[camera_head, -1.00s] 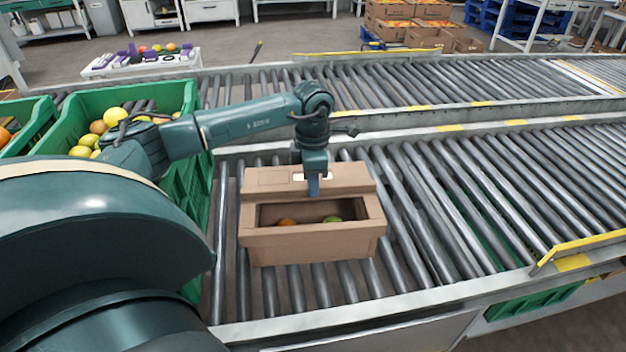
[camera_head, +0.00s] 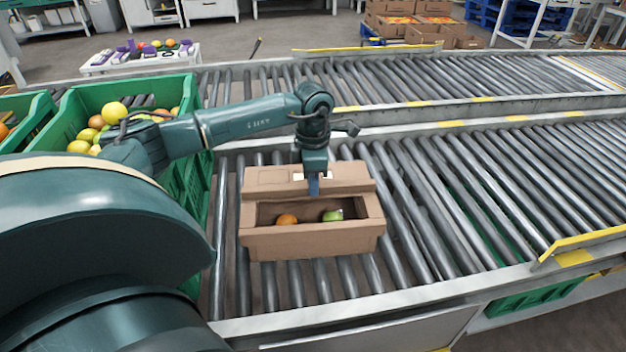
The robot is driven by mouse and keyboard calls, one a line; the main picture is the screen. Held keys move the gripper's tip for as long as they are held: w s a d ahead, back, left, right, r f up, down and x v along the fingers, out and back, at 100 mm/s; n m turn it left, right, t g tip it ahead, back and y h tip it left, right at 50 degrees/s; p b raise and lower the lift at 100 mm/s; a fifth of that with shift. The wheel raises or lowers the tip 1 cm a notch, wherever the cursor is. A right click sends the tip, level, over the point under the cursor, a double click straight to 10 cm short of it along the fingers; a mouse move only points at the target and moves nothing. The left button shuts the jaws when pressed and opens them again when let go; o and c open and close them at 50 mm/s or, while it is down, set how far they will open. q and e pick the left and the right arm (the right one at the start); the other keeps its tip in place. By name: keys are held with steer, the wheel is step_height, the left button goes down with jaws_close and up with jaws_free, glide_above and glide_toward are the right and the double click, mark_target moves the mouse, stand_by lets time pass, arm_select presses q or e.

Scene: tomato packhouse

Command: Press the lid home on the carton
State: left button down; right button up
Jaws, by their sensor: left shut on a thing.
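The open brown cardboard carton (camera_head: 312,246) stands on the near roller conveyor. An orange fruit (camera_head: 287,219) and a green one (camera_head: 333,215) show inside through its front opening. The brown lid (camera_head: 265,178) is at the carton's far side, leaving the front part uncovered. Whether it is hinged to the carton or touches its rim, I cannot tell. My left gripper (camera_head: 313,186) points down at the middle of the lid's near edge and is shut on the lid. Its fingertips are partly hidden against the cardboard. My right gripper is not in view.
A green crate (camera_head: 185,100) of yellow and orange fruit stands left of the carton, close to my left arm. Bare rollers (camera_head: 470,190) lie to the right. A second conveyor (camera_head: 430,80) runs behind. A yellow-edged guard (camera_head: 585,243) is at the right.

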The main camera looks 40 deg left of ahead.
arm_select(q)
steer(key=shift+f+b, duration=0.35)
steer(key=shift+f, duration=0.2)
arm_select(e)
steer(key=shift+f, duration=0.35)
arm_select(q)
steer(key=c, duration=1.3)
jaws_free()
steer(key=shift+c, duration=1.4)
